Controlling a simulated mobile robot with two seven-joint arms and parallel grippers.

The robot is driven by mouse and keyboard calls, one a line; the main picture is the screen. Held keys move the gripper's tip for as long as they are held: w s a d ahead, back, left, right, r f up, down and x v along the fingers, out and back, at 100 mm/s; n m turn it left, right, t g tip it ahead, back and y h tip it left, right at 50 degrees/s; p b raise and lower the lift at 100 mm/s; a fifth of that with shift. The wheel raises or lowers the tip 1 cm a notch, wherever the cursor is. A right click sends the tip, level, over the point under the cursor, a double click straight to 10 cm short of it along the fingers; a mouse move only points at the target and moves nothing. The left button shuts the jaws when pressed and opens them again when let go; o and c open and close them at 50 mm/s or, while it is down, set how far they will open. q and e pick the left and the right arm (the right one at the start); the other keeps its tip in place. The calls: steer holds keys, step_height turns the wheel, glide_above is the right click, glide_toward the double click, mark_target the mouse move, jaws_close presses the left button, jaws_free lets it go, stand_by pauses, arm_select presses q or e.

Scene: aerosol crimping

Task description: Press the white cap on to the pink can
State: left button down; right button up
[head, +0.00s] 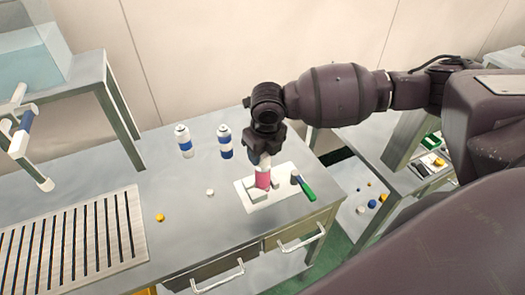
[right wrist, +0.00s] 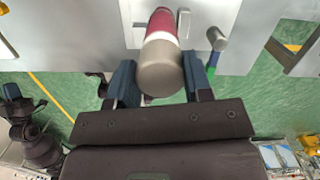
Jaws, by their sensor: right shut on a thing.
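The pink can (head: 263,180) stands on a white base plate (head: 285,196) near the right end of the bench. In the right wrist view, the can (right wrist: 162,24) shows a pink body, a white band and a grey near end. My right gripper (head: 262,153) is above the base plate with its fingers on both sides of the grey part, shut on it. The fingers hide much of the can's top in the head view. A small white cap (head: 210,192) lies on the bench left of the plate.
Two blue-and-white cans (head: 184,141) (head: 225,141) stand behind, to the left. A yellow cap (head: 160,217) lies on the bench. A green-handled tool (head: 307,189) lies at the plate's right side. A slatted rack (head: 75,240) covers the bench's left part.

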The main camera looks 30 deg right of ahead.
steer(key=o, duration=1.4)
steer(key=shift+r, duration=0.15)
steer(key=shift+r, duration=3.35)
steer(key=shift+c, duration=0.4)
